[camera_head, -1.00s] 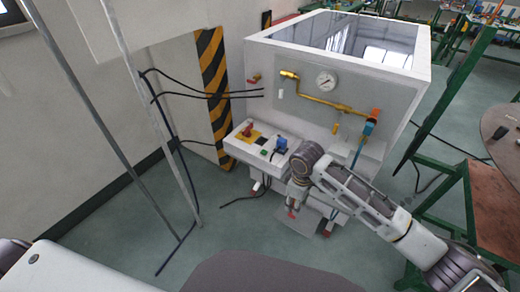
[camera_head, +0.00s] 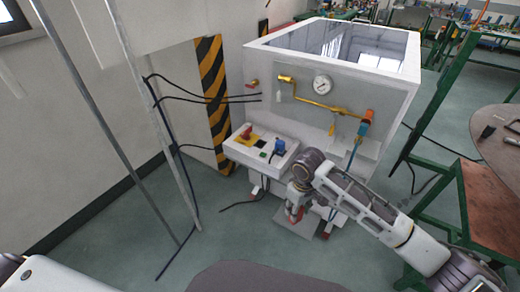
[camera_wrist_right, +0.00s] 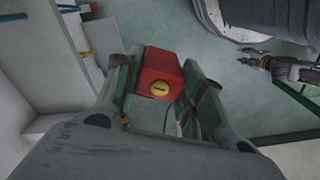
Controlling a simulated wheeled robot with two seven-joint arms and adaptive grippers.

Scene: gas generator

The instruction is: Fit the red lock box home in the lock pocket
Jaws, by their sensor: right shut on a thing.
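The red lock box (camera_wrist_right: 166,66) has a round yellow lock face and sits between the fingers of my right gripper (camera_wrist_right: 158,88) in the right wrist view. The gripper is shut on it. In the head view my right gripper (camera_head: 296,212) points down low in front of the white generator cabinet (camera_head: 290,120), with a bit of red at its fingers. I cannot make out the lock pocket in either view. My left gripper (camera_wrist_right: 262,64) shows small at the upper right of the wrist view, apart from the box; its jaw state is unclear.
A control panel (camera_head: 262,148) with a red switch and blue plug juts from the cabinet. A yellow pipe (camera_head: 315,101) and a gauge (camera_head: 322,85) are above it. Black cables hang at the left. A green-framed table (camera_head: 482,195) stands at the right.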

